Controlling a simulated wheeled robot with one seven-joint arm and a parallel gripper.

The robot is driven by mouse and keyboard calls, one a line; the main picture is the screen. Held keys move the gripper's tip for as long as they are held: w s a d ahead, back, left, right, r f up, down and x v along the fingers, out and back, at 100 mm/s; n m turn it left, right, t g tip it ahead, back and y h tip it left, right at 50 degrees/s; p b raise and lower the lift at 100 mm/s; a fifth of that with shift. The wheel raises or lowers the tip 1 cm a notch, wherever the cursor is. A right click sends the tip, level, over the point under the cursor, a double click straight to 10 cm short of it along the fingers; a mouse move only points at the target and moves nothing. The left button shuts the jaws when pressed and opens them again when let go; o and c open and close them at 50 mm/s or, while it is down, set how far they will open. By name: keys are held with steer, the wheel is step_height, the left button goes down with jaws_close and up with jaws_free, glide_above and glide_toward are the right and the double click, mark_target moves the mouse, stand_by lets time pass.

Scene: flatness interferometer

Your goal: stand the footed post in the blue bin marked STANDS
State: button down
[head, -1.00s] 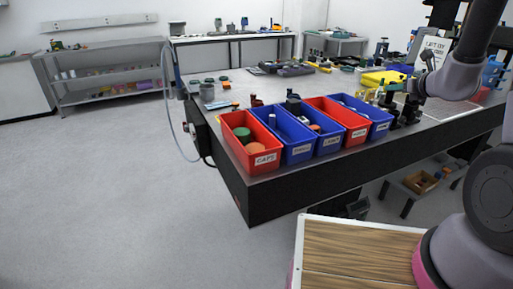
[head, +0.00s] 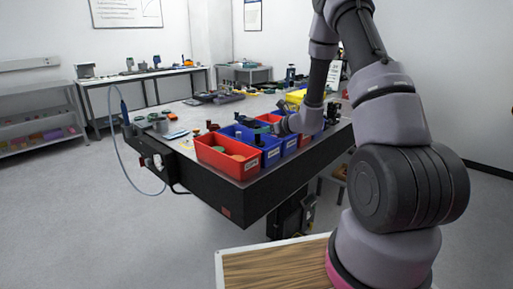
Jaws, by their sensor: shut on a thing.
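My gripper (head: 270,126) is over the row of bins, above the blue bins near the front. It is shut on a small dark and greenish thing, which I take for the footed post; its shape is too small and partly hidden to make out. The nearest blue bin (head: 270,156) stands just right of the red front bin, and a second blue bin (head: 290,146) is beside it. The labels are too small to read now, so I cannot tell which is marked STANDS. Small dark items stand in the nearest blue bin.
The red bin (head: 227,163) at the table's front corner holds green and orange round pieces. Another red bin and a yellow thing (head: 296,97) lie farther back, partly behind my arm. Small parts (head: 160,124) sit on the table's left side.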

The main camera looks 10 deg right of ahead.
mark_target(261, 144)
steer(key=shift+f, duration=2.75)
steer(key=shift+f, duration=0.15)
steer(key=c, duration=0.6)
jaws_free()
steer(key=shift+c, duration=0.2)
